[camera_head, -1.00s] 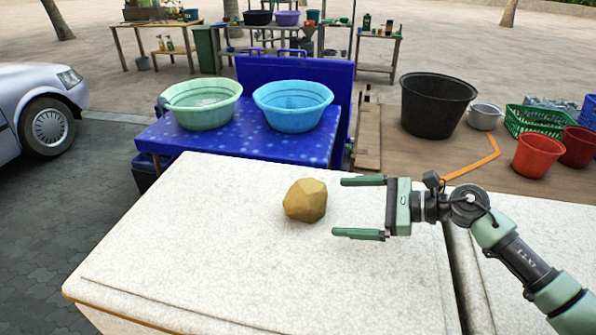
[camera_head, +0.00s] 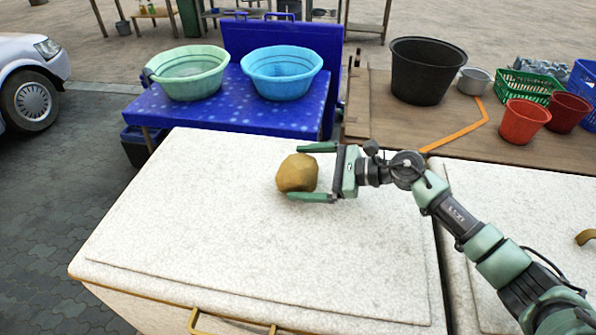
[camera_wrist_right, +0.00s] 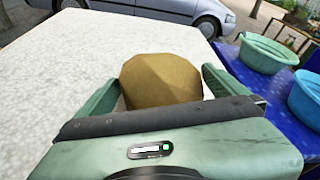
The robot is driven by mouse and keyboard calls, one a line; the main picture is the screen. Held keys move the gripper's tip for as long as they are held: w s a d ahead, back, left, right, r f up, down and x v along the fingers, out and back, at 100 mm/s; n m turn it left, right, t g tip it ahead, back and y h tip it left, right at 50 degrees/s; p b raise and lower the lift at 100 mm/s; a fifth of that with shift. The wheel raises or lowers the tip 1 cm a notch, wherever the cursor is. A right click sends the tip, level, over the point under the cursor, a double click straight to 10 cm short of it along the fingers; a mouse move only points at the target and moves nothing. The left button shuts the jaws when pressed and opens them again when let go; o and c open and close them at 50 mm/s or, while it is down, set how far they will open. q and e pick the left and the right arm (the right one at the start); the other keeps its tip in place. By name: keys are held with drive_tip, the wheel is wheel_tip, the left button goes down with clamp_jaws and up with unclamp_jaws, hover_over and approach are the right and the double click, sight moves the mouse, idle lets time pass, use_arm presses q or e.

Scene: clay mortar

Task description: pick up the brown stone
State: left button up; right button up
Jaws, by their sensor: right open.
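The brown stone (camera_head: 297,173) is a rounded, faceted lump resting on the white speckled counter top (camera_head: 230,240). My right gripper (camera_head: 308,172) is open, with its two green fingers on either side of the stone, one behind and one in front. In the right wrist view the stone (camera_wrist_right: 161,80) sits between the fingers, ahead of the palm. Its lower part is hidden there by the gripper body. I cannot tell whether the fingers touch it. My left gripper is not in view.
A blue table (camera_head: 235,113) behind the counter holds a green basin (camera_head: 188,75) and a light blue basin (camera_head: 281,75). A black tub (camera_head: 424,75), a small pot and red pots stand at the right. The counter's left and front are clear.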

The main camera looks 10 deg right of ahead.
drive_tip(key=c, duration=1.7)
drive_tip(key=shift+w+r, duration=0.15)
drive_tip(key=shift+r, duration=0.05)
drive_tip(key=shift+c, duration=0.3)
